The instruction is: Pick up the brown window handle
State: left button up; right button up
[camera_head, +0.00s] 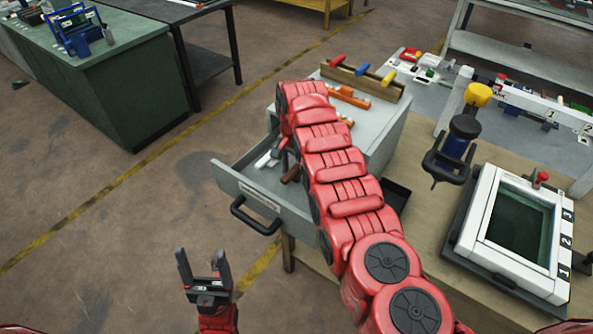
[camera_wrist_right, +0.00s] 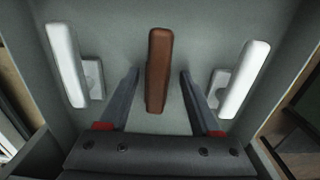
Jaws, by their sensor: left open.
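The brown window handle (camera_wrist_right: 158,70) lies in the open drawer between two white handles, and its brown end also shows in the head view (camera_head: 291,174). My right gripper (camera_wrist_right: 160,88) is open above the drawer, its two fingers on either side of the brown handle with a gap on each side. In the head view my right arm reaches over the drawer and hides part of it. My left gripper (camera_head: 203,268) is open and empty, low over the floor, left of the drawer's front.
White handles lie on the left (camera_wrist_right: 66,65) and right (camera_wrist_right: 243,78) of the brown one. The drawer (camera_head: 222,184) has raised walls and a black pull. A white window frame (camera_head: 484,214) and a blue-black tool (camera_head: 459,139) are on the table at right.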

jog(key=shift+s+r, duration=0.1)
jog(key=shift+c, duration=1.2)
jog(key=shift+d, duration=0.3)
grip_shut()
jog(key=shift+a, duration=0.1)
